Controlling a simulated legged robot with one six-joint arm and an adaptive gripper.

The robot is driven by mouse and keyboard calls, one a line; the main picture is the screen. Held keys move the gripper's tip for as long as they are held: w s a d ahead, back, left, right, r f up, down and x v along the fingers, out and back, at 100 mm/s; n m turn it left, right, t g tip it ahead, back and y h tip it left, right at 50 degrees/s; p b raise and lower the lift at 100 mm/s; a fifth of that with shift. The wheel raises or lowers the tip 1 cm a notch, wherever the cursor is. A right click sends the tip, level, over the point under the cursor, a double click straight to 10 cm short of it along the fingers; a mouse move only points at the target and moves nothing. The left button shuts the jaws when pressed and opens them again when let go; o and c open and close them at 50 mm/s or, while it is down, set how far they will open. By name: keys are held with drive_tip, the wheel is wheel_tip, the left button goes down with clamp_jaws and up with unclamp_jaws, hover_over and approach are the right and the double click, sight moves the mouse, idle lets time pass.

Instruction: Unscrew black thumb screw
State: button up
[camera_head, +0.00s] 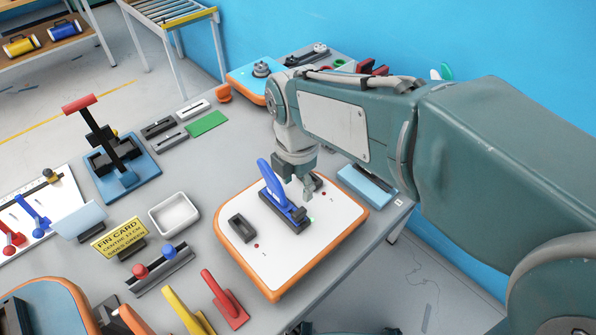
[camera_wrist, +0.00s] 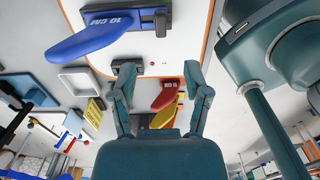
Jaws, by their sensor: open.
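A blue fin (camera_head: 273,184) stands in a dark base on the white, orange-rimmed board (camera_head: 335,215). In the wrist view the fin (camera_wrist: 92,38), marked "10 CM", is at the top. A small black part (camera_wrist: 161,22), which looks like the thumb screw, is at its right end. In the head view a dark knob (camera_head: 299,213) shows at that end, too small to make out clearly. My gripper (camera_head: 307,193) hangs just above and beside this end, pointing down. In the wrist view my gripper (camera_wrist: 160,70) has its fingers spread, with nothing held between them.
An empty dark slot block (camera_head: 242,229) lies on the board left of the fin; another dark block is partly hidden behind my gripper. Red and yellow fins (camera_head: 225,302), a white tray (camera_head: 174,214) and a yellow card (camera_head: 119,239) stand to the left. A light-blue block (camera_head: 366,186) lies right.

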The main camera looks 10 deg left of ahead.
sight(299, 213)
wheel_tip(299, 213, down, 10)
drive_tip(key=shift+r, duration=0.1)
idle(0.4)
clamp_jaws()
drive_tip(key=shift+n, duration=1.7)
drive_tip(key=shift+d+n, duration=0.1)
drive_tip(key=shift+n, duration=1.6)
drive_tip(key=n, duration=0.3)
drive_tip(key=shift+d, duration=0.1)
